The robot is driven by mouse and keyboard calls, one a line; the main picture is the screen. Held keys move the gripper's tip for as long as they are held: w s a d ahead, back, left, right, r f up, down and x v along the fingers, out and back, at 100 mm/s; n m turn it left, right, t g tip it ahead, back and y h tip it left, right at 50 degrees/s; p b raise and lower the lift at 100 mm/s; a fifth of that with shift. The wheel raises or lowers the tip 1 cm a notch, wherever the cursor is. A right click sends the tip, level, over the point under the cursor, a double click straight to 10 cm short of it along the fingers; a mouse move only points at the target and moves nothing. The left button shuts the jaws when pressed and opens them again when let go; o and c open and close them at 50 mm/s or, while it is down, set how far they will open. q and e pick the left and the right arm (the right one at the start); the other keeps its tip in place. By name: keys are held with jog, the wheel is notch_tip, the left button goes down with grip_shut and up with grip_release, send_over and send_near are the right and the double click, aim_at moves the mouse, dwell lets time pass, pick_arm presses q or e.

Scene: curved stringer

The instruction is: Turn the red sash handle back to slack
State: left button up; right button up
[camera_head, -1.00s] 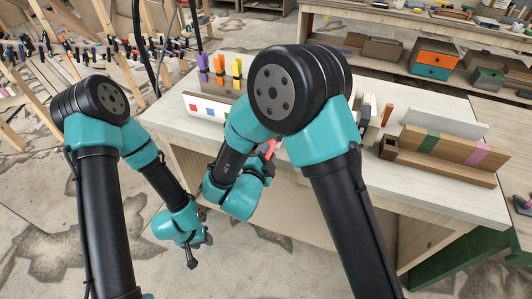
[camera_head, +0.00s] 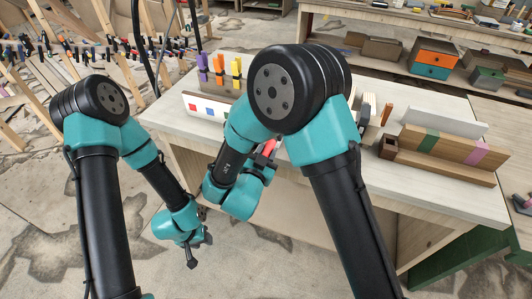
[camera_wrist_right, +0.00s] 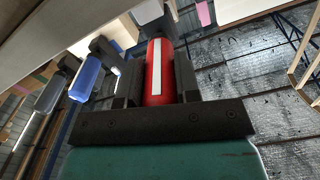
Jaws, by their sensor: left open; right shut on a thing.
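The red sash handle (camera_wrist_right: 160,75), with a white stripe along it, sits between the two dark jaws of my right gripper (camera_wrist_right: 158,85) in the right wrist view. The right gripper is shut on it. In the head view a bit of the red handle (camera_head: 268,147) shows at the bench's front edge, and my right arm hides most of it. A blue handle (camera_wrist_right: 86,79) stands to the left of the red one in the wrist view. My left gripper (camera_head: 197,246) is open and empty, low in front of the bench and apart from it.
On the bench (camera_head: 345,160) stand purple, orange and yellow clamps (camera_head: 220,72), a white panel with coloured squares (camera_head: 202,106) and wooden blocks with green and pink bands (camera_head: 445,147). A greyish handle (camera_wrist_right: 48,94) is at far left in the wrist view. Floor in front is clear.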

jog(key=shift+n, duration=0.3)
jog(key=o, duration=0.9)
jog(key=shift+s, duration=0.1)
jog(key=v, duration=1.7)
jog(key=shift+s, duration=0.1)
